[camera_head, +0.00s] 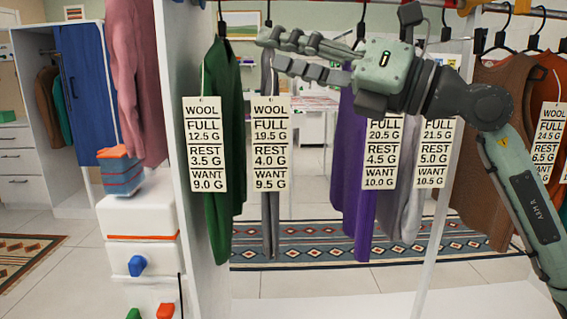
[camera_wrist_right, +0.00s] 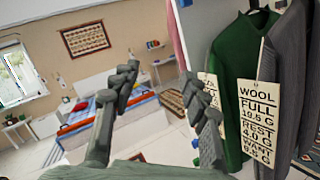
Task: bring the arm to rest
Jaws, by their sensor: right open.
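My right gripper (camera_head: 271,50) is open, with its fingers pointing left at the level of the hangers. In the head view its fingertips overlap the top of the grey garment (camera_head: 270,210), and its arm comes in from the right. In the right wrist view my right gripper (camera_wrist_right: 160,76) has its two fingers apart with nothing between them. The green garment (camera_wrist_right: 236,85) and a grey garment hang to the right of the fingers there. My left gripper is not in view.
The green garment (camera_head: 222,190), purple garment (camera_head: 358,215) and brown garment (camera_head: 497,150) hang on a rail, several with paper tags. A white wardrobe panel (camera_head: 180,160) stands left of them. A white drawer unit (camera_head: 140,225) stands further left. A patterned rug (camera_head: 300,245) lies behind.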

